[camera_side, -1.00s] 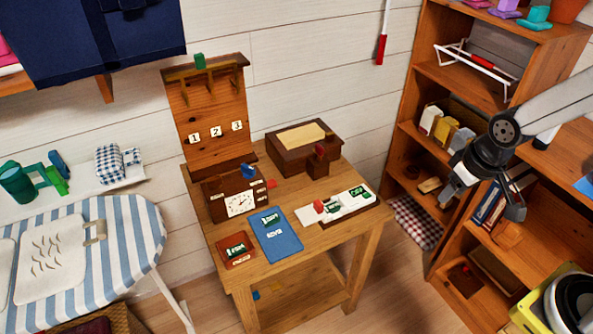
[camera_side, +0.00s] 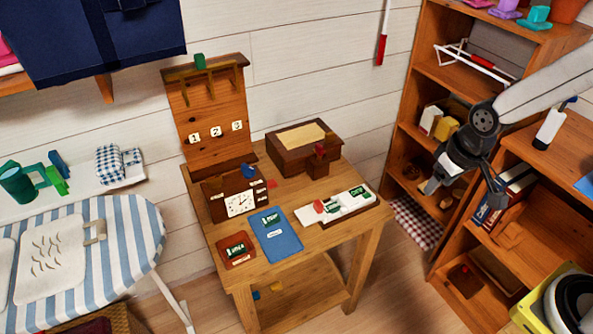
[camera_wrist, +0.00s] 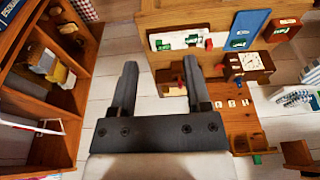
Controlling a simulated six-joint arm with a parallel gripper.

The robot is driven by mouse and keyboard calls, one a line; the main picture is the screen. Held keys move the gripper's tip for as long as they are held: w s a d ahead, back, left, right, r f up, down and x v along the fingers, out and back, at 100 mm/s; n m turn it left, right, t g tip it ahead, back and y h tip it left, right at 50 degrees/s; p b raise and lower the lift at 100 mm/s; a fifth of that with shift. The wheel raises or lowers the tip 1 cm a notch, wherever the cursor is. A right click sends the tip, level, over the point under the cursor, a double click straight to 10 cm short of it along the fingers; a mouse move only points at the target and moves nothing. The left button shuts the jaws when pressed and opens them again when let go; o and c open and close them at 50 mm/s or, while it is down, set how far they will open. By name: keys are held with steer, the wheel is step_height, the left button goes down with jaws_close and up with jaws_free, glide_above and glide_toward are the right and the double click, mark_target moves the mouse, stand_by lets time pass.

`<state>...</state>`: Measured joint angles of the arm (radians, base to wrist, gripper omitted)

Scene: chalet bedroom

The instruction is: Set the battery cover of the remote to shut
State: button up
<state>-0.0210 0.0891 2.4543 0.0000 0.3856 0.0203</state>
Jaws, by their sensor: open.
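A long white piece with green parts, which looks like the remote (camera_side: 352,200), lies in a dark brown holder at the right front of the small wooden table. A white plate with a red knob, probably the battery cover (camera_side: 311,216), sticks out at its left end. I cannot tell clearly how far it is slid. In the wrist view the remote (camera_wrist: 172,39) is small and beyond my fingers. My gripper (camera_side: 463,193) is open and empty in the air right of the table, in front of the shelves. Both fingers show in the wrist view (camera_wrist: 160,70).
The wooden table (camera_side: 318,255) also bears a blue folder (camera_side: 280,243), a brown card box (camera_side: 237,250), a clock (camera_side: 240,204), a wooden box (camera_side: 295,157) and an upright numbered board (camera_side: 208,115). A bookcase (camera_side: 415,95) stands close behind my gripper. An ironing board (camera_side: 115,245) is at left.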

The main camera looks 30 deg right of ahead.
steer(key=w+a+f+g, duration=0.1)
steer(key=w+a+f, duration=0.1)
steer(key=w, duration=0.5)
steer(key=w+a+f, duration=0.2)
steer(key=w+a, duration=0.1)
steer(key=w, duration=0.3)
steer(key=g, duration=0.1)
glide_above(319, 203)
steer(key=f, duration=1)
steer(key=shift+d+f, duration=0.15)
steer(key=shift+d, duration=0.05)
steer(key=shift+w+a+f, duration=0.1)
steer(key=shift+a+f, duration=0.1)
steer(key=shift+f, duration=0.05)
steer(key=shift+f, duration=0.1)
steer(key=shift+f, duration=3.8)
jaws_close()
